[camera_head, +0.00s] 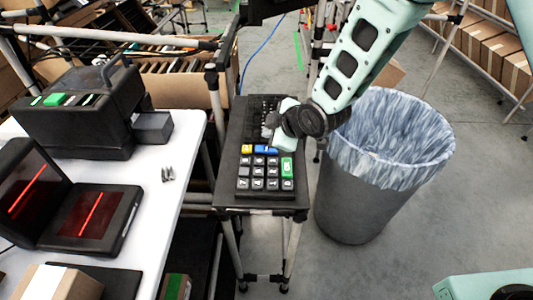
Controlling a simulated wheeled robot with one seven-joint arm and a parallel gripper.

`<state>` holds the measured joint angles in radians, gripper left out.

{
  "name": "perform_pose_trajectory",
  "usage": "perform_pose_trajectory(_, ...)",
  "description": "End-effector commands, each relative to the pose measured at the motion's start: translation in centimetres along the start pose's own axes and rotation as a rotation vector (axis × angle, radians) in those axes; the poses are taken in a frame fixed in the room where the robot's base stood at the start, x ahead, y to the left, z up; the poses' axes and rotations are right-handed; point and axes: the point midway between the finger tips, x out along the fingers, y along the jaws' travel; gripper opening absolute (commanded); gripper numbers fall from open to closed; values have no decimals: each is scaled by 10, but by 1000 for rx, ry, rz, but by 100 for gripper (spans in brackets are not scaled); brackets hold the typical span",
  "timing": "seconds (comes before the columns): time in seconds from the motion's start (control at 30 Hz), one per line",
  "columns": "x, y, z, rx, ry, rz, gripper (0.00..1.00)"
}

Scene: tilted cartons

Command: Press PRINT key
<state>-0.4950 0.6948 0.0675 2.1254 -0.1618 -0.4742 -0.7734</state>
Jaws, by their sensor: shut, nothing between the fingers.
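A black keypad (240,170) sits on a narrow stand in the middle of the head view. Its near part has rows of dark keys (258,184), a yellow key (247,149), a blue key (265,150) and a tall green key (287,168) at the right. The key labels are too small to read, so I cannot tell which one is PRINT. My gripper (269,130) is shut and empty. It is over the far part of the keypad, just beyond the blue key, and hides some keys there. I cannot tell whether it touches the keypad.
A white table (175,185) at the left holds a black printer-like device (75,125), a scanner with red lines (90,220) and a carton (55,284). A lined grey bin (360,205) stands close right of the stand. Shelves with cartons (490,45) are at the back right.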

Motion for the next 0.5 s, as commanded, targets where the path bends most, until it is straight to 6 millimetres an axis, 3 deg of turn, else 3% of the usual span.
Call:
perform_pose_trajectory(0.13,15,-10,10,0,1,1,0)
perform_pose_trajectory(0.5,17,-12,12,0,0,1,0)
